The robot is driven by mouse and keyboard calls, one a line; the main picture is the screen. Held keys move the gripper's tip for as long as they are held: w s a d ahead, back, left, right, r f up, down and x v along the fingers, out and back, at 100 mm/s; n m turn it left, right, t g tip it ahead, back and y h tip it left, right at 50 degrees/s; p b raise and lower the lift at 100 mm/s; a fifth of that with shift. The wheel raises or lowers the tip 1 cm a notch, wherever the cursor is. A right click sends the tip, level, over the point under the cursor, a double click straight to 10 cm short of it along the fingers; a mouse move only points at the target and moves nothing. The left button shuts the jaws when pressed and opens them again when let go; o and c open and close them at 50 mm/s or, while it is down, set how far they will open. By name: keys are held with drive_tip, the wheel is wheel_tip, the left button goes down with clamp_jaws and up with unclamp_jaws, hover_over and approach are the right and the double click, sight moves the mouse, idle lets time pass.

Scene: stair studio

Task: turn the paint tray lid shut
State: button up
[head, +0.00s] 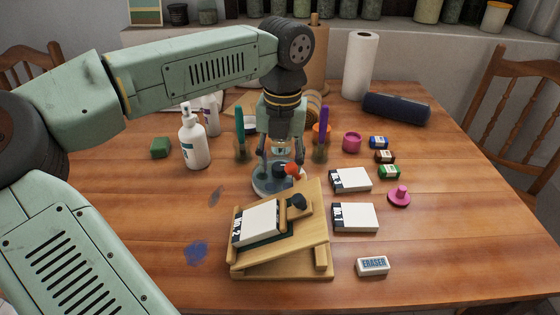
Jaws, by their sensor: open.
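A round grey-blue object (270,187), which looks like the paint tray, sits on the table under my gripper, behind the wooden easel-like stand. A red knob (293,169) shows at its upper right, close to my gripper's right finger. My gripper (280,165) points down over the tray with its fingers apart. I cannot tell whether a finger touches the knob. The gripper and the stand hide much of the tray, so how far its lid is turned is unclear.
The wooden stand (322,232) with a white box and black knob is just in front. White boxes (355,217), an eraser (373,265) and a pink knobbed piece (399,196) lie right. A white pump bottle (193,140) stands left. The front left table is mostly clear.

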sight(282, 166)
drive_tip(key=shift+r, duration=0.1)
wheel_tip(282, 166, up, 12)
drive_tip(key=shift+d, duration=0.2)
idle(0.4)
